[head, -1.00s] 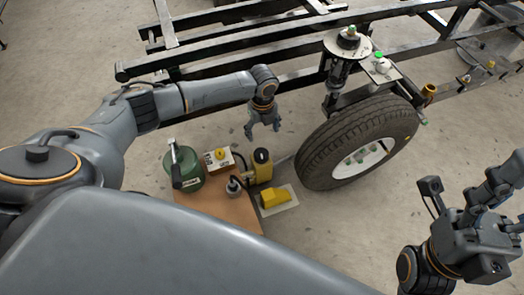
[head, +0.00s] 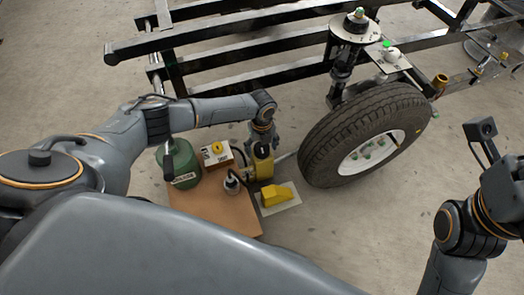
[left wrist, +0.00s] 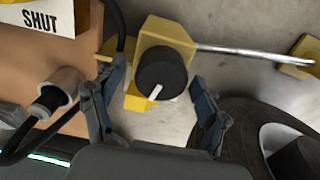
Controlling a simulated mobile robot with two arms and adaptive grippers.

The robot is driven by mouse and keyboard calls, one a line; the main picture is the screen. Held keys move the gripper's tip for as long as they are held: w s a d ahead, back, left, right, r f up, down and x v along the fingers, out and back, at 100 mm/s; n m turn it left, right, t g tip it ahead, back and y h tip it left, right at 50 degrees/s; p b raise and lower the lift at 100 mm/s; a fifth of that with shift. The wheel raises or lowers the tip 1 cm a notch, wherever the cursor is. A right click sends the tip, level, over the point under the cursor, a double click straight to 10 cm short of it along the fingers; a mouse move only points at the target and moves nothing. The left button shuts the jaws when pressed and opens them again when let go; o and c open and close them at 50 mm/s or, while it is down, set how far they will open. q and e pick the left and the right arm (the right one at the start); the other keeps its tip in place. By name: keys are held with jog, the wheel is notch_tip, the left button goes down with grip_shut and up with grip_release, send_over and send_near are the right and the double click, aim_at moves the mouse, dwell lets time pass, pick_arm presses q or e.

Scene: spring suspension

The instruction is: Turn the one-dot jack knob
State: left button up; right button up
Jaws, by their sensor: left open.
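A yellow jack block (head: 263,170) stands on the floor left of the tyre. Its round black knob (left wrist: 162,74) with a white pointer line fills the middle of the left wrist view. No dot mark can be made out on it. My left gripper (head: 262,142) is open right above the block in the head view. In the left wrist view its two fingers (left wrist: 158,82) stand apart on either side of the knob, with nothing gripped; contact cannot be told. My right wrist shows at the right edge of the head view, its fingers out of frame.
The large tyre (head: 350,130) stands close on the right, below the black frame.

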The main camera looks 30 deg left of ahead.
pick_arm(q)
jog(key=shift+f, duration=0.15)
jog(key=c, duration=1.2)
